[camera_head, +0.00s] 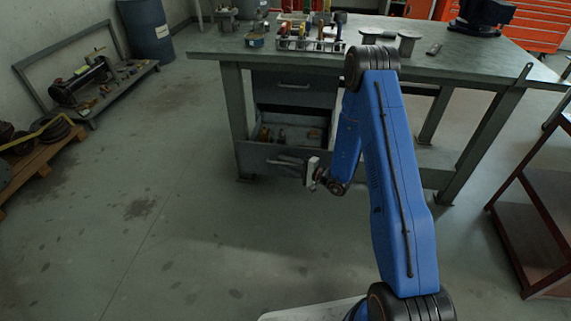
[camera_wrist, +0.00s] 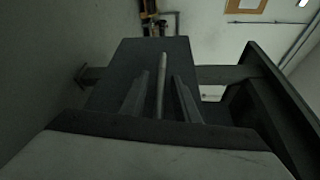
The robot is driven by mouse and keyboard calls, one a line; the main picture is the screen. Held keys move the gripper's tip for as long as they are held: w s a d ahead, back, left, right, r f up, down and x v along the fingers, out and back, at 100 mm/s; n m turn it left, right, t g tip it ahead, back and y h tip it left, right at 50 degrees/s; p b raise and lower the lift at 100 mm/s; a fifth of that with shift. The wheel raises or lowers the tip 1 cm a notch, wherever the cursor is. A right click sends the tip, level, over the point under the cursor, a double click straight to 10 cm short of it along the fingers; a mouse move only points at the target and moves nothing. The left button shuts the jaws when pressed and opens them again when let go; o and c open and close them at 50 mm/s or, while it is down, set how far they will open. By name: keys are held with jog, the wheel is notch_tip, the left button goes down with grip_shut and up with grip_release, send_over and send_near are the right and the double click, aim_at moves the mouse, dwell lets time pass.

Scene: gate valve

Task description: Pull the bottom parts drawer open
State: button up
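The bottom parts drawer (camera_head: 266,156) of the workbench stands partly out in the head view, with several small parts visible inside. Its grey front (camera_wrist: 112,72) fills the middle of the wrist view. A bar handle (camera_wrist: 162,80) runs across that front. My gripper (camera_head: 290,162) is at the drawer front in the head view. In the wrist view its two fingers (camera_wrist: 161,98) lie on either side of the handle, with a visible gap on each side. The gripper looks open around the handle; whether the fingertips touch the front is unclear.
The upper drawer (camera_head: 312,93) is shut above. The workbench (camera_head: 225,52) carries a tool rack (camera_head: 312,44) and other items. A red-brown cart (camera_head: 535,225) stands at right, a pallet (camera_head: 40,155) at left. The floor (camera_head: 180,210) before the drawer is clear.

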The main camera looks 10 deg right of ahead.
jog(key=v, duration=1.7)
jog(key=shift+s+d, duration=0.1)
jog(key=shift+d, duration=0.05)
